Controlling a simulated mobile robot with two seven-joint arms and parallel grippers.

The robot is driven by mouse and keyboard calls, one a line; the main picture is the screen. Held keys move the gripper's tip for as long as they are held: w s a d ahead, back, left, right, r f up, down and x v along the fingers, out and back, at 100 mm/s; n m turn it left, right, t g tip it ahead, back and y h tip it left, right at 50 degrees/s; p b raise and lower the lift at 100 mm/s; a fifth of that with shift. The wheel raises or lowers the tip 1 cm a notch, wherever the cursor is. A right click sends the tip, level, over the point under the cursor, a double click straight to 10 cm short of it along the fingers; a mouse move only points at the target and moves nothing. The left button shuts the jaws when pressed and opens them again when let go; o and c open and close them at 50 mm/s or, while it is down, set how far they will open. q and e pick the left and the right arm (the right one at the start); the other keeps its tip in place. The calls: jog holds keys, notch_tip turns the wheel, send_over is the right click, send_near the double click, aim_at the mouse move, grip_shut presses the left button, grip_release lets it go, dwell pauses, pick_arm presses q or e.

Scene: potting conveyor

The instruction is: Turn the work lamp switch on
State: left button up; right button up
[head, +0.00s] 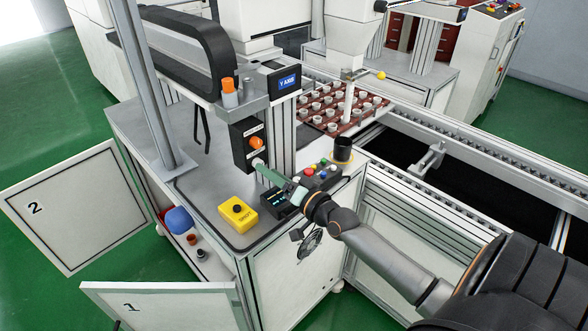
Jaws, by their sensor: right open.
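A black switch box (243,148) is fixed to the machine's upright frame, above the worktop. It carries an orange knob (256,142) with a small label above it, too small to read. A second, pale control sits lower on the box, partly hidden at my fingertips. I cannot tell which control is the work lamp switch or how it is set. My right gripper (263,169) is open and reaches from the right, its greenish fingers pointing at the lower part of the box. I cannot tell whether they touch it. My left gripper is out of view.
A yellow button box (238,214) and a panel of coloured buttons (321,173) sit on the worktop near my right arm. A black cup (343,150) stands behind. A red tray (335,122) of small pots lies farther back. Cabinet doors stand open at left.

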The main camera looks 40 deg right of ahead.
jog(key=s+b, duration=0.1)
jog(key=s, duration=0.9)
jog(key=shift+d, duration=0.4)
jog(key=s+a+f+n+g, duration=0.4)
jog(key=s+a+f, duration=0.3)
jog(key=f, duration=0.5)
jog(key=s+a+f+n+g+y, duration=0.1)
jog(key=s+a+f+n+g, duration=0.3)
jog(key=a+f, duration=0.7)
jog(key=s+f+n, duration=0.2)
jog(key=s, duration=0.1)
jog(key=shift+s+a+g, duration=0.2)
jog(key=shift+a+g, duration=0.15)
jog(key=shift+g, duration=0.05)
